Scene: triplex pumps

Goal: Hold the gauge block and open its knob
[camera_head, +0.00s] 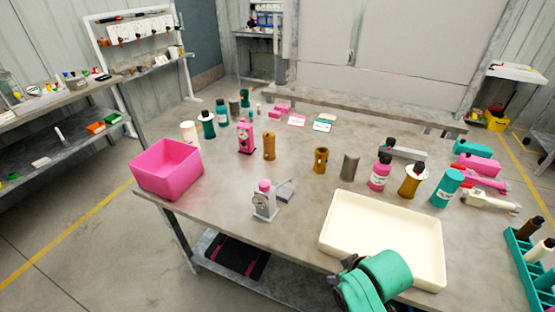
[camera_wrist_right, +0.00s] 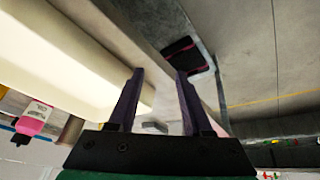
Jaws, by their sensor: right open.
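A light grey gauge block (camera_head: 265,207) with a round dial on its front and a pink knob (camera_head: 264,186) on top stands upright near the table's front edge. A pink block (camera_head: 246,138) with a similar dial stands farther back. In the right wrist view my right gripper (camera_wrist_right: 160,72) is open, with two dark fingers apart and nothing gripped. It is well to the right of the grey gauge block. My left gripper is not in view.
The cream tray (camera_head: 335,246) lies at the table's front right. A pink bin (camera_head: 166,172) stands at the left corner. A grey flat piece (camera_head: 285,191) lies close behind the gauge block.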

